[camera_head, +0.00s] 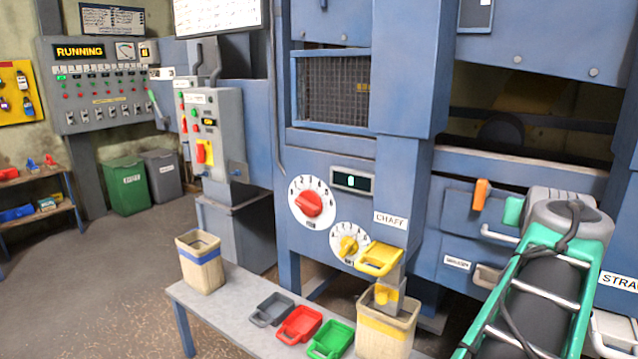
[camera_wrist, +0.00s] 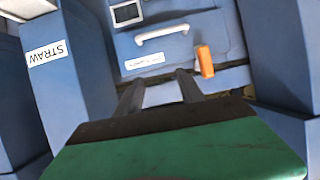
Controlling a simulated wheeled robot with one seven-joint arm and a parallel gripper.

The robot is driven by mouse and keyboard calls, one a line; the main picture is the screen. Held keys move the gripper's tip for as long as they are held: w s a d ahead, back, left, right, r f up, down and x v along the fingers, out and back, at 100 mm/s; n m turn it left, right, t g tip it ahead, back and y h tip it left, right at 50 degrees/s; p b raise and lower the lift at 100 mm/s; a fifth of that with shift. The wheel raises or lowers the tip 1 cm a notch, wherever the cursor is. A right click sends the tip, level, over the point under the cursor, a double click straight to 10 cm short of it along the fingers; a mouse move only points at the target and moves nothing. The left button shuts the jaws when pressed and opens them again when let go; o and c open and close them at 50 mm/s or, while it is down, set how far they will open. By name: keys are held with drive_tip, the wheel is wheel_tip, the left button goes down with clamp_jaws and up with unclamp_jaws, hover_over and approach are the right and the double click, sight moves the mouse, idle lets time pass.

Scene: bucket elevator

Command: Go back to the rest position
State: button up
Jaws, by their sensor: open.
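My gripper (camera_wrist: 159,86) shows in the wrist view, with two dark fingers apart and nothing between them. It faces a blue machine panel with an orange lever (camera_wrist: 204,61) just beyond the right finger and a white handle (camera_wrist: 162,34) above. The fingers look apart from both, though the exact gap is hard to judge. In the head view my green and grey arm fills the right side, and my fingers cannot be made out there. The orange lever (camera_head: 480,194) stands just left of the arm's upper end.
A yellow chute handle (camera_head: 379,259) juts out under the CHAFF label. The control panel at left reads RUNNING (camera_head: 79,51). Open floor (camera_head: 100,290) lies at left.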

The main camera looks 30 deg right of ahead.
drive_tip(key=w+a+f+n+y+p, duration=0.4)
drive_tip(key=w+a, duration=0.4)
drive_tip(key=a, duration=0.5)
drive_tip(key=w+a+f+n+y+p, duration=0.15)
drive_tip(key=w+a+y+p, duration=0.25)
drive_tip(key=w+a+p, duration=0.7)
drive_tip(key=s+a+f+n+g+y+p, duration=0.1)
drive_tip(key=s+a+n, duration=0.1)
drive_tip(key=a, duration=0.6)
drive_tip(key=s+a+f+n+g+y+p, duration=0.1)
drive_tip(key=s+a+f+n, duration=0.1)
drive_tip(key=s+a, duration=0.3)
drive_tip(key=s+a+f+n+g+y+p, duration=0.1)
drive_tip(key=s+a+f+n, duration=0.1)
drive_tip(key=a, duration=1.1)
drive_tip(key=shift+s+f+n+y, duration=0.3)
drive_tip(key=shift+s+n, duration=0.15)
drive_tip(key=shift+s, duration=0.8)
drive_tip(key=shift+r, duration=0.1)
drive_tip(key=shift+c, duration=0.5)
